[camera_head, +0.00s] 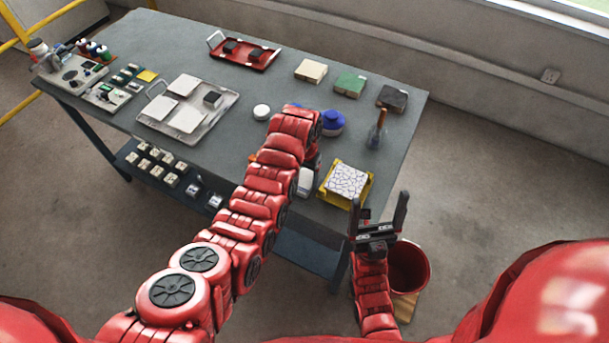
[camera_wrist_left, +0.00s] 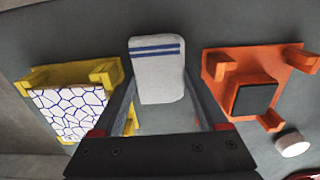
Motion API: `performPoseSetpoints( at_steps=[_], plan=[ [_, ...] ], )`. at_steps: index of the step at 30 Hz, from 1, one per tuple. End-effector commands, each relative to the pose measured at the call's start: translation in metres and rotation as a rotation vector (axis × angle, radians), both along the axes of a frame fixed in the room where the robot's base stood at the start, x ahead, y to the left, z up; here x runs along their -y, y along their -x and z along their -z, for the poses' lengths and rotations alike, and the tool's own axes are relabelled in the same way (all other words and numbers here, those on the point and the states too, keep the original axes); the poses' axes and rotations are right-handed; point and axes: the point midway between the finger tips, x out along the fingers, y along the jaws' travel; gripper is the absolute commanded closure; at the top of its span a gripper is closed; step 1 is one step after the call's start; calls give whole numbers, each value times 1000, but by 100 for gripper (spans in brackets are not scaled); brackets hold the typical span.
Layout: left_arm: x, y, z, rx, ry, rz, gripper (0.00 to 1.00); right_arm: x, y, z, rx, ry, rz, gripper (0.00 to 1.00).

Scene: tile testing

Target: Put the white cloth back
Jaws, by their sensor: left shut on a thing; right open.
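The white cloth (camera_wrist_left: 157,75), a folded pad with blue stripes near one end, is between the fingers of my left gripper (camera_wrist_left: 158,90) in the left wrist view. The gripper is shut on it. In the head view a small part of the white cloth (camera_head: 305,182) shows beside my left arm, which hides most of the gripper. I cannot tell whether the cloth touches the grey table (camera_head: 235,150). My right gripper (camera_head: 378,212) is open and empty, in front of the table's near right edge.
A yellow fixture (camera_head: 326,198) with a cracked white tile (camera_head: 346,180) is right of the cloth. An orange fixture (camera_wrist_left: 238,60) is on its other side. A blue container (camera_head: 333,123) and brush (camera_head: 377,130) stand beyond. A red bucket (camera_head: 410,267) is on the floor.

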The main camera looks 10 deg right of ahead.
Motion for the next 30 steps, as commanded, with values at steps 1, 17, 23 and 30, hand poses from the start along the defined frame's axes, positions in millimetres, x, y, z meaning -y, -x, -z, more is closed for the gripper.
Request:
performPoseSetpoints(
  at_steps=[1, 17, 23, 30],
  plan=[
    [0, 0, 3, 0, 0, 0, 96, 0, 0, 3, 0, 0, 0, 12],
    [0, 0, -2, 0, 0, 0, 0, 0, 0, 2, 0, 0, 0, 12],
    [0, 0, -24, 3, 2, 1, 0, 0, 0, 16, 0, 0, 0, 12],
    [-1, 0, -94, -2, 1, -2, 0, 0, 0, -9, 1, 0, 0, 12]
  ],
)
